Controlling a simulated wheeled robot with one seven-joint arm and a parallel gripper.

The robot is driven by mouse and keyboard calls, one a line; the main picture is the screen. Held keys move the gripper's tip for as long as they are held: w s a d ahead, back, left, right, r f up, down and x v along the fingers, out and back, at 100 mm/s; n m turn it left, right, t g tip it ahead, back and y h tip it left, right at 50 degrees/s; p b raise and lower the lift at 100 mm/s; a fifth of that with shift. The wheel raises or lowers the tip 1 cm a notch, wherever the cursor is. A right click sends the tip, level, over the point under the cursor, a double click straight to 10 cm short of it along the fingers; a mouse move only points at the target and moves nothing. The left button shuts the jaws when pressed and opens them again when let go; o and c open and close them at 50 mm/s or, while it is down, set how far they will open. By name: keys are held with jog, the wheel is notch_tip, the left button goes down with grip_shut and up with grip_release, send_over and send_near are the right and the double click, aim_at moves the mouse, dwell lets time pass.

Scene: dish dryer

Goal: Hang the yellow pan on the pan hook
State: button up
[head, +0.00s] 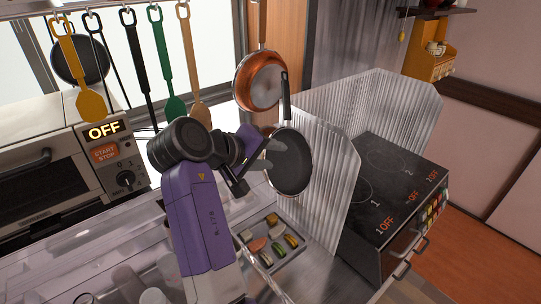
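No pan in view is plainly yellow. A copper-orange pan (260,82) hangs handle-up at the upper middle. A dark grey pan (292,170) is upright below and in front of it, handle (286,98) pointing up across the copper pan. My gripper (266,156) is at the dark pan's left side, its grey fingers apart and overlapping the rim in the picture. I cannot tell if they touch the pan. Another dark pan (75,62) hangs at the upper left behind the utensils. The pan hook cannot be made out.
Yellow (91,104), black, green and tan utensils hang in a row at upper left. Below is an oven (40,185) marked OFF. A ribbed clear screen (325,195) stands right of the dark pan, before a stove (385,185). A small tray (258,262) holds several pieces.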

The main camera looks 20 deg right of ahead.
jog(key=shift+f, duration=0.15)
jog(key=b+v, duration=0.1)
jog(key=v, duration=0.7)
jog(key=d+f+n+t+y, duration=0.1)
jog(key=d+f+n+t, duration=0.1)
jog(key=d+f, duration=0.45)
jog(key=d+f+n+t, duration=0.1)
jog(key=d+f+t, duration=0.2)
jog(key=f, duration=0.7)
jog(key=s+d+f+n+t+y, duration=0.2)
jog(key=s+f+n+y, duration=0.15)
jog(key=s+f, duration=0.7)
jog(key=s+a+f+m+t+y, duration=0.1)
jog(key=s+f+y, duration=0.15)
jog(key=s, duration=0.75)
jog(key=s+a+f+m+y, duration=0.1)
jog(key=s+a+y, duration=0.15)
jog(key=s, duration=0.65)
jog(key=s+a+r+m+t, duration=0.1)
jog(key=s+r+m, duration=0.5)
jog(key=s+r, duration=0.5)
jog(key=s+y, duration=0.1)
jog(key=s, duration=0.2)
jog(key=shift+a+t, duration=0.25)
jog(key=shift+t, duration=0.15)
